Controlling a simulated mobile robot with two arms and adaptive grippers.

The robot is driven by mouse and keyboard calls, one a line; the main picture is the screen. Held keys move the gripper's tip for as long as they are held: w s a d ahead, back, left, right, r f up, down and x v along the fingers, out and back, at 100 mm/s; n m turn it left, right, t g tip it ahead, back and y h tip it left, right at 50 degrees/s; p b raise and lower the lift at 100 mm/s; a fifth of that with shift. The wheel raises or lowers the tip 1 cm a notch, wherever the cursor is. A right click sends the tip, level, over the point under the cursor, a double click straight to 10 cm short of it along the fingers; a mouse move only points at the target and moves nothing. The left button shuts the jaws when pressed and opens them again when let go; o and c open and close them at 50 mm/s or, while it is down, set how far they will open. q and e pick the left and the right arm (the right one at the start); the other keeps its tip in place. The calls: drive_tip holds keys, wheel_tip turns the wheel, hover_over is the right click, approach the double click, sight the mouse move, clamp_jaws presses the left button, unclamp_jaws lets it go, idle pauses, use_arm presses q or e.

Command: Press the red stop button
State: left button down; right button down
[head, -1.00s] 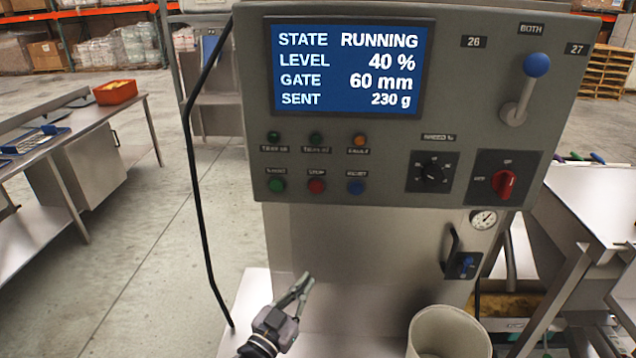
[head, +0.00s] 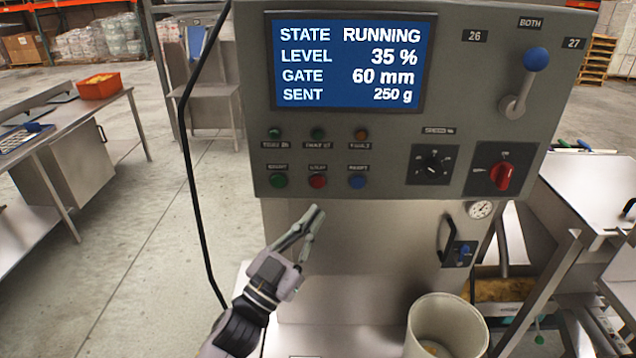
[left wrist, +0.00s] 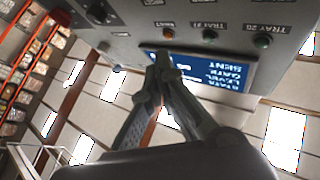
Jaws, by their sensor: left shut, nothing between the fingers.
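The red stop button (head: 317,181) is in the lower row on the grey control panel (head: 385,130), between the green start button (head: 278,181) and the blue reset button (head: 357,182). My left gripper (head: 314,212) is shut and empty, its fingertips pointing up, just below the stop button in the head view. A gap shows between the tips and the button in that picture; the depth between them is hard to judge. In the left wrist view my shut fingers (left wrist: 160,62) stand before the panel's upside-down screen (left wrist: 225,70). I cannot make out the stop button there. My right gripper is not in view.
The screen (head: 350,62) reads RUNNING, level 35 %, gate 60 mm, sent 250 g. A speed dial (head: 432,165) and a red rotary switch (head: 502,176) sit to the right. A white bucket (head: 447,325) stands below. A black cable (head: 190,160) hangs along the panel's left side.

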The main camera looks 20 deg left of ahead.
sight(318, 182)
use_arm(q)
drive_tip(key=shift+w+a+b, duration=0.25)
drive_tip(key=shift+w+a, duration=0.15)
drive_tip(key=shift+w, duration=1)
drive_tip(key=shift+w+a+b, duration=0.3)
drive_tip(key=shift+w+a, duration=0.15)
drive_tip(key=shift+w, duration=0.95)
drive_tip(key=shift+w+a+b, duration=0.25)
drive_tip(key=shift+w+a, duration=0.15)
drive_tip(key=shift+w, duration=1)
drive_tip(key=shift+w, duration=0.1)
drive_tip(key=shift+w+a, duration=0.1)
drive_tip(key=shift+w, duration=0.25)
drive_tip(key=shift+w+a, duration=0.15)
drive_tip(key=shift+w, duration=0.2)
drive_tip(key=shift+s, duration=0.1)
drive_tip(key=shift+s+d, duration=0.25)
drive_tip(key=shift+s, duration=0.45)
